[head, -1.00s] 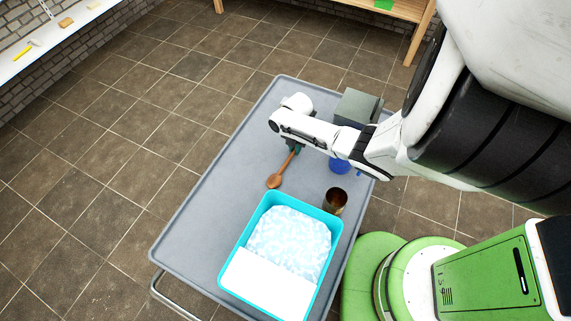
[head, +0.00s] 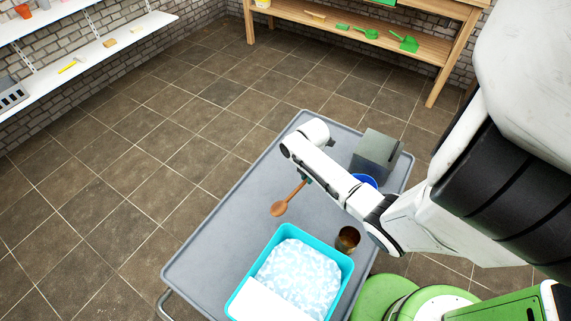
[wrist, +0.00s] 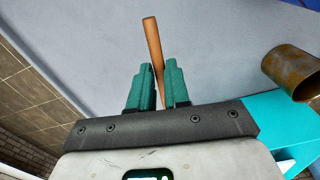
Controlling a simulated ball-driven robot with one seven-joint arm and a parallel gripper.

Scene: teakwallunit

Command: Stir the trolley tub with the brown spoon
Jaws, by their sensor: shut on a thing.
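The brown spoon (head: 281,208) is in my gripper, with its bowl hanging toward the lower left in the head view. My gripper (wrist: 157,88) is shut on the spoon's handle (wrist: 152,40), which stands up between the teal fingers in the wrist view. In the head view my gripper (head: 304,178) is mostly hidden by the wrist. The turquoise tub (head: 340,266) stands at the near end of the grey trolley (head: 215,236) and holds a pale, bubbly filling with a plain white part at the near end. The spoon is beyond the tub, apart from it.
A brown metal cup (head: 347,239) stands beside the tub; it also shows in the wrist view (wrist: 292,72). A grey box (head: 377,152) and a partly hidden blue item (head: 365,180) are at the trolley's far right. The trolley's left side is clear.

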